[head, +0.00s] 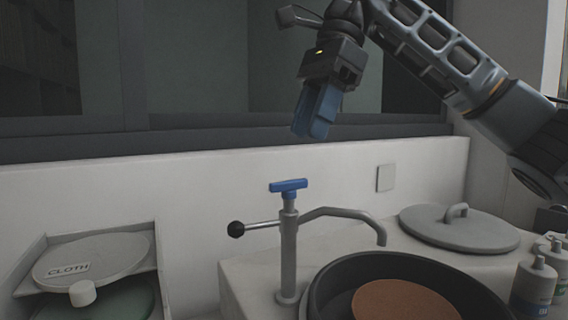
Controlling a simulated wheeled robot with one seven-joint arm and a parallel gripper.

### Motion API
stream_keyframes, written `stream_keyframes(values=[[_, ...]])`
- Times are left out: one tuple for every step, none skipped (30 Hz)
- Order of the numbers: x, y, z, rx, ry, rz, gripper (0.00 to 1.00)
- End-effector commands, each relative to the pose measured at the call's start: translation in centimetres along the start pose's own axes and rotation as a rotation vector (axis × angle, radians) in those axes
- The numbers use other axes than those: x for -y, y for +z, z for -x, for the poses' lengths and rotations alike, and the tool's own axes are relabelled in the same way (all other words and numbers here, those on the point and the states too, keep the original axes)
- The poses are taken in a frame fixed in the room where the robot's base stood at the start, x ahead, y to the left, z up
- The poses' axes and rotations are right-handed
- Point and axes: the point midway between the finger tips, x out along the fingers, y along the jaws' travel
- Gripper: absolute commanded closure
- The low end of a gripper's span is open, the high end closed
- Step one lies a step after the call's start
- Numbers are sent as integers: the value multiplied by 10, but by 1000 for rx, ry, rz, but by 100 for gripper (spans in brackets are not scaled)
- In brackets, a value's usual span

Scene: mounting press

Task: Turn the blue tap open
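The blue tap handle (289,186) is a small T-shaped bar on top of a grey upright tap post (288,250). A curved spout (345,213) runs right from the post, and a lever with a black ball (236,229) sticks out left. My gripper (312,130) hangs above and slightly right of the blue handle in the picture, clear of it, with blue fingers pointing down. The fingers overlap in this view, so I cannot see whether there is a gap between them. Nothing shows held below the fingertips.
A dark round basin (335,275) with a brown disc (405,300) stands under the spout. A grey lid (460,230) and bottles (535,283) are at right. A container labelled CLOTH (110,255) is at left. A wall with a dark window ledge (220,140) runs behind.

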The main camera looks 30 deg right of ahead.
Motion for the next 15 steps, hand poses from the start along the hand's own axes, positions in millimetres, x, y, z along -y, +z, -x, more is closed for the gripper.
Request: stream_keyframes(values=[[0, 0, -6, 0, 2, -1, 63], [0, 0, -10, 1, 2, -1, 63], [0, 0, -15, 1, 3, 0, 63], [0, 0, -20, 2, 4, 1, 63], [0, 0, -25, 3, 4, 1, 63], [0, 0, -31, 2, 3, 1, 63], [0, 0, -36, 3, 4, 1, 63], [0, 0, -41, 4, 4, 1, 63], [0, 1, -46, 4, 3, 1, 63], [0, 1, -51, 4, 3, 1, 63], [0, 1, -54, 4, 3, 1, 63], [0, 1, -59, 4, 3, 1, 63], [0, 1, -62, 4, 3, 0, 63], [0, 1, -65, 4, 3, 0, 63], [0, 1, -68, 4, 2, 0, 63]])
